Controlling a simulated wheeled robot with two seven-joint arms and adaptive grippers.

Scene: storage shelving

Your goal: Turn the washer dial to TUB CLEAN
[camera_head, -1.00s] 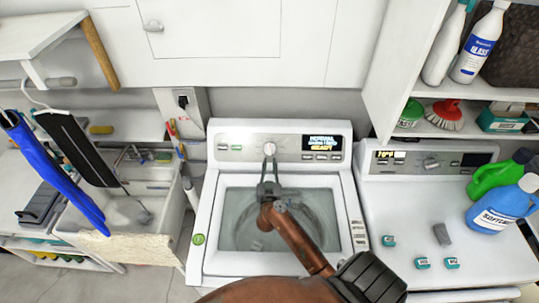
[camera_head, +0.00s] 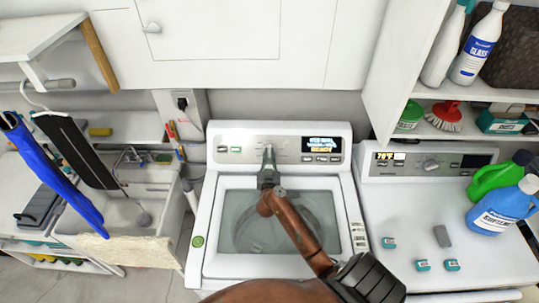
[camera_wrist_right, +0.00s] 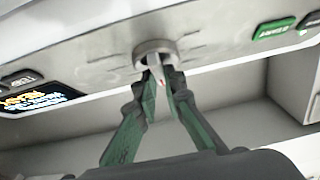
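The washer dial (camera_head: 268,150) is on the control panel (camera_head: 230,140) at the back of the left white machine. In the right wrist view the dial (camera_wrist_right: 154,52) shows as a round grey ring with a pale ridge and a red mark. My right gripper (camera_head: 268,168) is at the dial. In the wrist view its fingertips (camera_wrist_right: 161,84) are close together with the pale ridge between them, so it looks shut on the dial. The display (camera_head: 322,145) shows blue lines above a yellow line that looks like READY; the blue text is too small to read surely. My left gripper is not in view.
A second white machine (camera_head: 400,235) with its own dial (camera_head: 430,164) stands on the right, with green and blue bottles (camera_head: 497,207) and small boxes on top. A sink (camera_head: 130,210) is on the left. White cabinets (camera_head: 220,40) hang above the washer.

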